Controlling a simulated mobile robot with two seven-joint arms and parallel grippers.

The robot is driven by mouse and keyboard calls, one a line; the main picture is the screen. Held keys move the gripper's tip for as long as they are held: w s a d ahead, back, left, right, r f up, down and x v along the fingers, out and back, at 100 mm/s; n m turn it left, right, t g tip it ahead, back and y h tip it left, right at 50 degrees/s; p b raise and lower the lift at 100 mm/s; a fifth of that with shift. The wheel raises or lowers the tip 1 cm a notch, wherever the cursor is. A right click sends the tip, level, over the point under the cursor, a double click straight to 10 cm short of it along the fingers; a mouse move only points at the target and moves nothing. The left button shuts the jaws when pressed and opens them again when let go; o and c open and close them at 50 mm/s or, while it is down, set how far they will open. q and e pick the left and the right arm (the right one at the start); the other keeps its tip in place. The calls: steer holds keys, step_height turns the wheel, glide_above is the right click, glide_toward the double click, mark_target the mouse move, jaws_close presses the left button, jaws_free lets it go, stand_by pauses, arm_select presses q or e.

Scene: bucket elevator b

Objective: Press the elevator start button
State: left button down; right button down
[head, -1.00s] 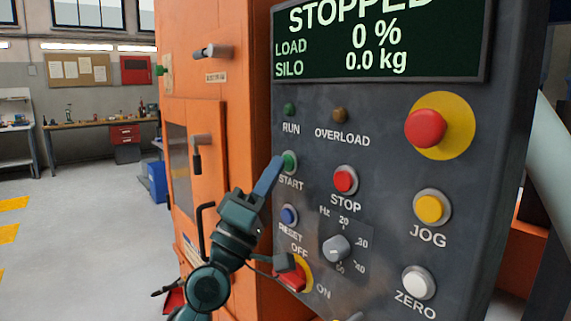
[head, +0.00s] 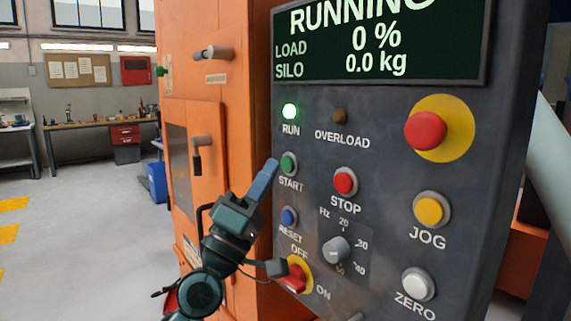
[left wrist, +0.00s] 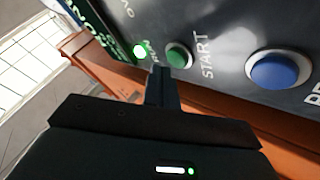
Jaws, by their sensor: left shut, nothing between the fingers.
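The green START button (head: 288,164) sits on the dark control panel, above its START label. It also shows in the left wrist view (left wrist: 179,56). My left gripper (head: 272,168) is shut and empty, its blue fingertips just left of the START button and apart from it. In the left wrist view its fingers (left wrist: 161,75) point at the panel beside the button. The RUN lamp (head: 290,111) is lit bright green. The display (head: 380,45) reads RUNNING, LOAD 0 %, SILO 0.0 kg. My right gripper is not in view.
The panel also carries a red STOP button (head: 345,182), a blue RESET button (head: 289,216), a large red button (head: 425,130) on yellow, a yellow JOG button (head: 429,209) and a red OFF/ON switch (head: 293,279). An orange cabinet (head: 205,140) stands left of the panel.

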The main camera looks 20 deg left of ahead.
arm_select(q)
steer(key=shift+s+a, duration=0.1)
steer(key=shift+s+a, duration=0.4)
steer(key=shift+s, duration=0.3)
steer(key=shift+s+a, duration=0.4)
steer(key=shift+s, duration=0.3)
steer(key=shift+s+a, duration=0.4)
steer(key=shift+s, duration=0.3)
